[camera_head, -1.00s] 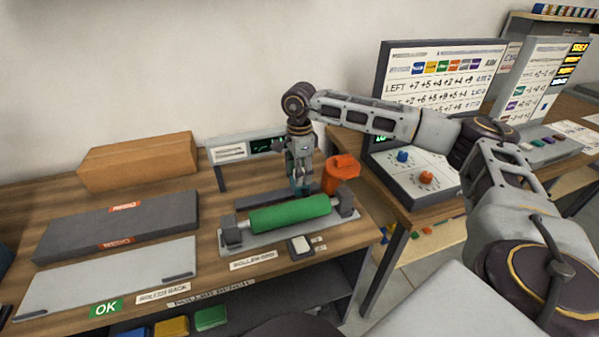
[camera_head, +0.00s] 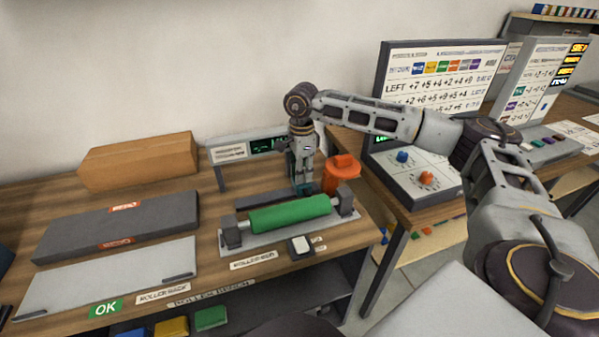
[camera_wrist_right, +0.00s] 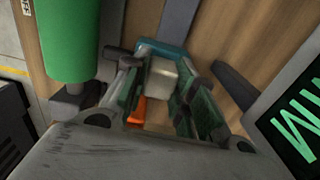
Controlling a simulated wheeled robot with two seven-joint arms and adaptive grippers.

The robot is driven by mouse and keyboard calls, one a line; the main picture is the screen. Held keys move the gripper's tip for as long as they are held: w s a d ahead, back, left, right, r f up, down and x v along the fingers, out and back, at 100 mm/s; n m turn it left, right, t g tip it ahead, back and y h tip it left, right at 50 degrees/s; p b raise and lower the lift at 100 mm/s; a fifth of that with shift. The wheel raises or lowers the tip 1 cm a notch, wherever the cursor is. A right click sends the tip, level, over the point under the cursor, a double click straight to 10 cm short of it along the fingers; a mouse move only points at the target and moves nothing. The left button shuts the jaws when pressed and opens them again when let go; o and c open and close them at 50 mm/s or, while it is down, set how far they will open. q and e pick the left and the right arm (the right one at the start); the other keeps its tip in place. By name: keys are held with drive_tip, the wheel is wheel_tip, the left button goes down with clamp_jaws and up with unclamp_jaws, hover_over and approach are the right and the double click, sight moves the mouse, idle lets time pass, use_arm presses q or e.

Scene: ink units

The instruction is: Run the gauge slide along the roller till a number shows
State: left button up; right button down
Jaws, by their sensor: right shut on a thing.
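The green roller (camera_head: 290,213) lies level between two grey end blocks on its plate. It also shows at the left of the right wrist view (camera_wrist_right: 65,40). The gauge slide, a pale grey block with a teal part (camera_wrist_right: 163,75), sits between the fingers of my right gripper (camera_head: 304,184), which is shut on it just behind the roller. In the head view the gripper mostly hides the slide. The gauge display (camera_head: 266,145) behind shows green marks, and in the right wrist view its screen (camera_wrist_right: 296,125) shows a green zigzag line; I read no number. My left gripper is out of view.
An orange lidded pot (camera_head: 342,174) stands just right of my right gripper. A cardboard box (camera_head: 138,163), a dark grey case (camera_head: 118,228) and a light plate (camera_head: 105,280) lie to the left. A panel with knobs (camera_head: 428,178) is at the right.

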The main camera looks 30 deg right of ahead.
drive_tip(key=shift+s+d, duration=0.2)
drive_tip(key=shift+d, duration=0.65)
drive_tip(key=shift+s+d, duration=0.15)
drive_tip(key=shift+d, duration=0.65)
drive_tip(key=c, duration=1.2)
unclamp_jaws()
drive_tip(key=shift+s+d, duration=0.1)
drive_tip(key=shift+d, duration=0.05)
drive_tip(key=shift+o, duration=0.2)
drive_tip(key=shift+r, duration=0.1)
wheel_tip(320, 180, up, 12)
